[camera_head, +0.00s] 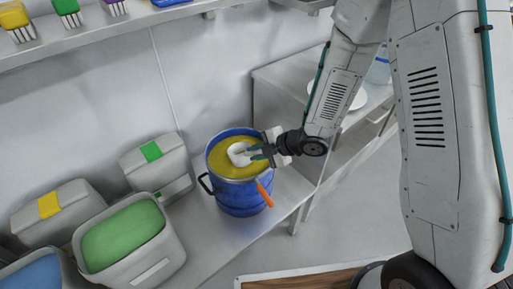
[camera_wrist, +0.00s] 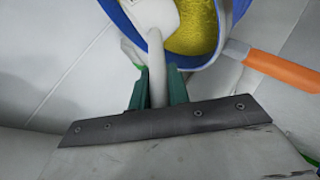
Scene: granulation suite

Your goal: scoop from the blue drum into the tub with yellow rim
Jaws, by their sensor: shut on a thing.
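The blue drum (camera_head: 241,200) stands open on the bench, nearly full of yellow material (camera_head: 228,165); its rim (camera_wrist: 235,15) and the yellow material (camera_wrist: 190,32) also show in the wrist view. My gripper (camera_head: 264,152) is over the drum's right side. Its teal fingers (camera_wrist: 158,88) are shut on the pale handle of a white scoop (camera_head: 239,154). The scoop's head (camera_wrist: 155,14) is over or at the yellow surface; I cannot tell whether it touches, or what it holds. I see no tub with a yellow rim.
An orange handle (camera_head: 264,194) sticks out at the drum's front right, close to my gripper. Bins with green (camera_head: 123,238) and blue (camera_head: 35,274) contents stand left, by lidded boxes with yellow (camera_head: 48,205) and green (camera_head: 151,151) tags. A shelf (camera_head: 90,38) with brushes is above.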

